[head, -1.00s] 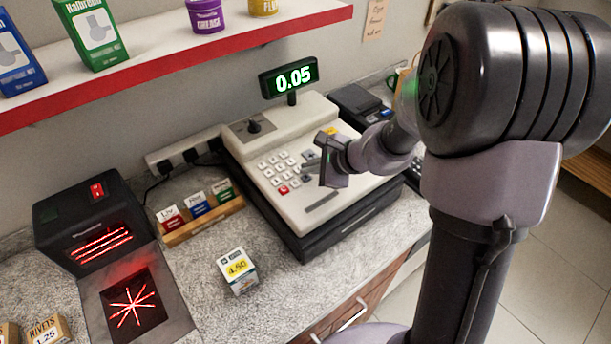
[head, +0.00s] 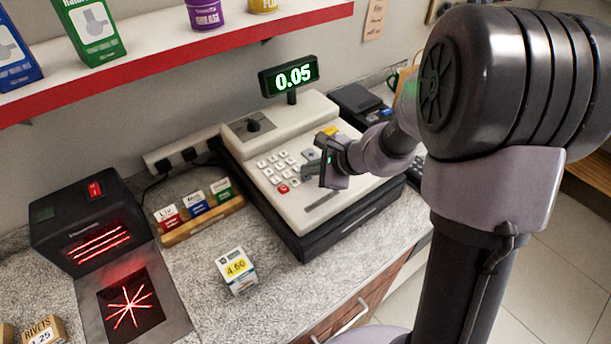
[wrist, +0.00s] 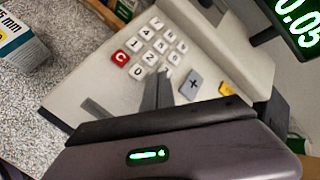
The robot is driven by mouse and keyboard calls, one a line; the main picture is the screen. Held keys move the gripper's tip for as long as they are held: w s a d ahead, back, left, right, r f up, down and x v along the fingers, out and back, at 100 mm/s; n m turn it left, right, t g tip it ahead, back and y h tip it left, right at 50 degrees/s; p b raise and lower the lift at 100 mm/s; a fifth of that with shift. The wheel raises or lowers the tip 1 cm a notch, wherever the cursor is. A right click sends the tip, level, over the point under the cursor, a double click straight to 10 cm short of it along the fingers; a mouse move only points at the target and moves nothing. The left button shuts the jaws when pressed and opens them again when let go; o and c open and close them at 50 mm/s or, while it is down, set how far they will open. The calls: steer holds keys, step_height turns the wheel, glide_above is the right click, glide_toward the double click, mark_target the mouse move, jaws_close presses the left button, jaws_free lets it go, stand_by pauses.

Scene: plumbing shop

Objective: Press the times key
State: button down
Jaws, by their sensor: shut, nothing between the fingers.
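The cash register (head: 325,215) stands on the counter, and its green display (head: 289,76) reads 0.05. Its keypad (wrist: 155,45) has white number keys, a red C key (wrist: 118,57), a grey plus key (wrist: 192,86) and a yellow key (wrist: 227,88). I cannot make out a times key; my fingers cover part of the key area beside the plus key. My gripper (wrist: 159,80) is shut and empty, its tips over the keypad between the number keys and the plus key. In the head view my gripper (head: 308,169) is low over the keys; contact cannot be told.
A scanner with red light (head: 100,240) stands at the left. A rack of small cards (head: 203,218) and a priced box (head: 237,270) lie left of the register. A card terminal (head: 358,103) is behind it. A red-edged shelf (head: 170,60) hangs above.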

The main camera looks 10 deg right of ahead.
mark_target(309, 178)
steer(key=shift+f, duration=0.1)
stand_by(0.3)
steer(key=shift+r, duration=0.6)
step_height(309, 178, up, 6)
steer(key=p, duration=0.4)
steer(key=shift+p, duration=0.4)
